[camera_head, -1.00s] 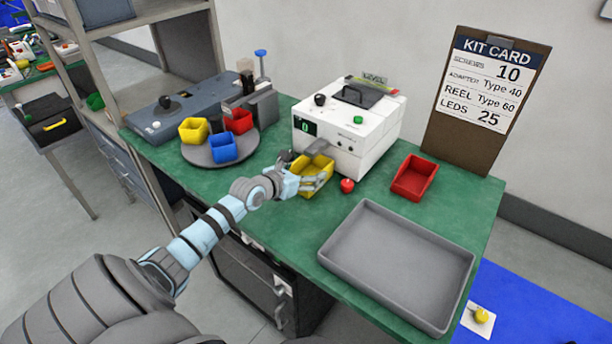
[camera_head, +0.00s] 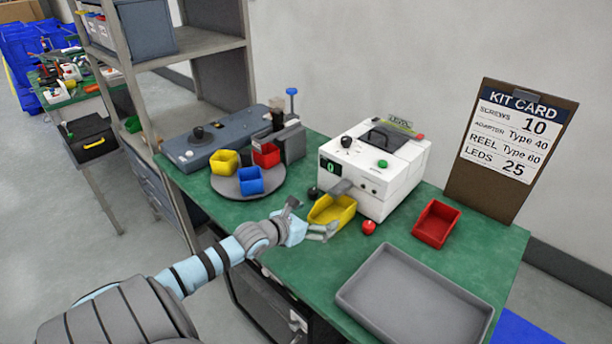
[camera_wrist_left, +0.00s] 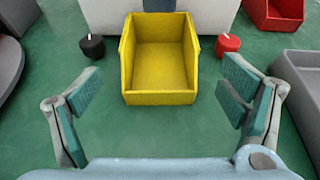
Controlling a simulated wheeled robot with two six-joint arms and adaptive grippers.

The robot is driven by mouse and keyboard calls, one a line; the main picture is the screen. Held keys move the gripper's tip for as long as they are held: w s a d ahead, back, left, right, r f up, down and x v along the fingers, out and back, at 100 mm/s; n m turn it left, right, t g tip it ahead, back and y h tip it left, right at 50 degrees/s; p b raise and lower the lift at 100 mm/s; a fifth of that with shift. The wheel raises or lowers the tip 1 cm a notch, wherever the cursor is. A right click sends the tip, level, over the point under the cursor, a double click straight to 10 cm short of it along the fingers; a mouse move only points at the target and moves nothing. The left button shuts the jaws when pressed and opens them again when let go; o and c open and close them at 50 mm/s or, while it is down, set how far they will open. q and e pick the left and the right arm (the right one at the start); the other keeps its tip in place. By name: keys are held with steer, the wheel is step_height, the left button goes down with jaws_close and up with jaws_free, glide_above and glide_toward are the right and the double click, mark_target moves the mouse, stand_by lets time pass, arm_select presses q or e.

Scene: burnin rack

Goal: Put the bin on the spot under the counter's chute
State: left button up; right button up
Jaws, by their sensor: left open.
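A yellow bin (camera_head: 334,210) stands on the green counter in front of the white counter machine (camera_head: 376,165), under its grey chute (camera_head: 341,187). In the left wrist view the empty bin (camera_wrist_left: 159,62) stands upright ahead of my gripper, its back partly under the chute's tip. My left gripper (camera_head: 318,227) is open in front of the bin. In the left wrist view its two padded fingers (camera_wrist_left: 158,95) are spread wide, apart from the bin, with nothing between them. My right gripper is not in view.
A red knob (camera_head: 369,227) and a black knob (camera_head: 313,192) flank the bin. A red bin (camera_head: 436,223) stands to the right, a grey tray (camera_head: 414,296) in front. A turntable (camera_head: 247,183) with small bins is at left. The kit card (camera_head: 510,137) stands behind.

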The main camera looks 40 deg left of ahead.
arm_select(q)
steer(key=p+v, duration=0.2)
steer(key=v, duration=0.1)
steer(key=r+p+v, duration=0.1)
steer(key=p+v, duration=0.1)
steer(key=shift+s+r, duration=0.1)
steer(key=shift+s, duration=0.05)
steer(key=shift+s+p, duration=0.25)
steer(key=shift+p, duration=0.15)
steer(key=shift+f, duration=0.3)
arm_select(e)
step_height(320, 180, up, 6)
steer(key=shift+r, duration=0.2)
